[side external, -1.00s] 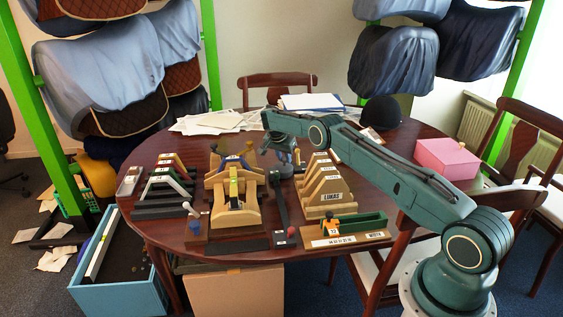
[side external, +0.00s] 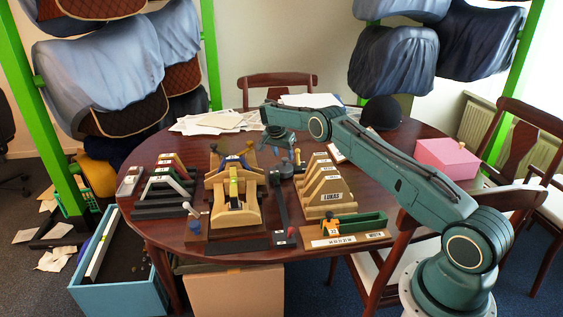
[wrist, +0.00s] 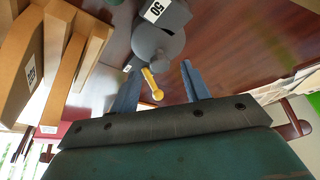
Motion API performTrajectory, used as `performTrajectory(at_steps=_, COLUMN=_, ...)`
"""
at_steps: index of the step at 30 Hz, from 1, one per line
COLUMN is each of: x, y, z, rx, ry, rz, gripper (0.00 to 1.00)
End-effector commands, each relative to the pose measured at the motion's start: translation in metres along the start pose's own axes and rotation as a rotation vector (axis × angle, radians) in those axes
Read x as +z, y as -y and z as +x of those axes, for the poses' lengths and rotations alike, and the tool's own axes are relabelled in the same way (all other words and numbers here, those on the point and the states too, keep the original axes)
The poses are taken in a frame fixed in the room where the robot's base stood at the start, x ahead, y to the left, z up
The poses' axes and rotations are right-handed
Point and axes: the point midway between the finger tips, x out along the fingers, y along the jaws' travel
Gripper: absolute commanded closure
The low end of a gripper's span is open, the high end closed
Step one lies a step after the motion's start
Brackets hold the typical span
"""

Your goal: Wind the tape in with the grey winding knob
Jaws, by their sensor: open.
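The tape device is a dark round case (side external: 284,170) with a long dark strip (side external: 280,208) running toward the table's front edge. In the wrist view its grey round body (wrist: 160,44) carries a white "50" label (wrist: 155,11). A yellow rod with a round end (wrist: 153,86) sticks out from it toward my gripper. I cannot tell which grey part is the winding knob. My gripper (wrist: 160,68) is open, with the yellow rod appearing between its two blue-grey fingers. No contact can be made out. In the side view my gripper (side external: 294,156) is just above the case, small and partly hidden.
Wooden saddle-shaped stands (side external: 235,195) stand left of the case. A wooden rack marked "LUKAS" (side external: 325,188) stands close on the right. A green trough (side external: 362,221) is at front right, a pink box (side external: 447,158) at far right. Papers (side external: 215,122) lie at the back.

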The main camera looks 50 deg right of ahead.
Motion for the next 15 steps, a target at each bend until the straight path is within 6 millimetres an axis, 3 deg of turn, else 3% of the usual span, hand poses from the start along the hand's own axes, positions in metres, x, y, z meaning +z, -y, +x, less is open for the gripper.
performTrajectory(at_steps=15, x=0.0, y=0.0, z=-0.081, rx=-0.001, ry=0.0, rz=0.001, gripper=0.53)
